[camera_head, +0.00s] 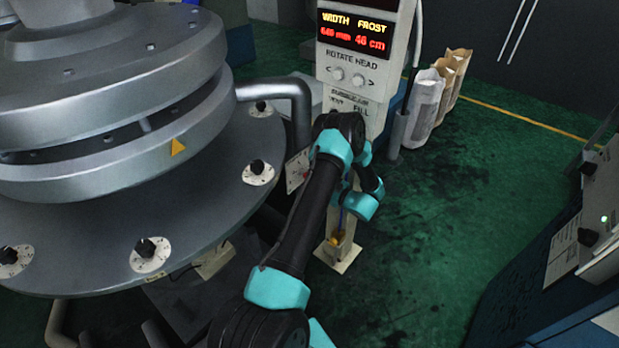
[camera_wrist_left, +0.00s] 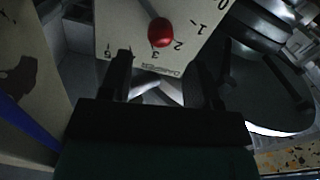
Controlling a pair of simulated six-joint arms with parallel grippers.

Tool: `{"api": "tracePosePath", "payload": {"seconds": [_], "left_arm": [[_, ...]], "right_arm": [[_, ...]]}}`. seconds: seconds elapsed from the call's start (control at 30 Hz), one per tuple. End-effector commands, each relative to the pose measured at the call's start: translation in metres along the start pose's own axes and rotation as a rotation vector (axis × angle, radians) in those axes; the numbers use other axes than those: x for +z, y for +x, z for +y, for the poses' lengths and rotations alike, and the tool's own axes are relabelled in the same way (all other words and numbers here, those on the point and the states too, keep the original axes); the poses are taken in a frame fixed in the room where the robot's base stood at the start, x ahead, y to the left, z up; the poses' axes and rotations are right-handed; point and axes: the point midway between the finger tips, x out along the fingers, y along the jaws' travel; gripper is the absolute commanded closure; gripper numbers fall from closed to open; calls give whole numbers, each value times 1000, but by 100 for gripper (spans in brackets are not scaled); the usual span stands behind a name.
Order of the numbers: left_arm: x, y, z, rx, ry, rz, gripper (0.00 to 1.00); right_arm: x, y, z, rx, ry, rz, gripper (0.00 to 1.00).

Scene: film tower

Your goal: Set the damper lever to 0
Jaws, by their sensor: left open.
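The damper scale plate (camera_wrist_left: 125,25) is pale with black numerals, and it shows at the top of the left wrist view. The damper lever's red knob (camera_wrist_left: 160,32) sits over the plate near the marks 2 and 3. The 0 mark is at the plate's upper right corner. My left gripper (camera_wrist_left: 163,66) is open and empty, with its dark fingers apart below the knob. The knob appears roughly between the finger lines. In the head view my left arm covers the middle, and the gripper's fingers cannot be made out there. My right gripper is not in view.
A large round metal machine (camera_head: 110,120) with several black dials fills the left. A control cabinet (camera_head: 600,215) is at the right edge. The green floor between is open.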

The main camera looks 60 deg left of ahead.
Motion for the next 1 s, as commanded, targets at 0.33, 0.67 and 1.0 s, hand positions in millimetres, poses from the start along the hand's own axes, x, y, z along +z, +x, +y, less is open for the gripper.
{"api": "tracePosePath", "payload": {"seconds": [0.33,0.67,1.0], "left_arm": [[0,54,0,-1,-1,0,44],[0,67,0,1,1,-1,44],[0,66,0,1,1,-1,64]], "right_arm": [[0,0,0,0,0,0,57],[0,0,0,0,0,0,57],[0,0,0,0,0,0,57]]}}
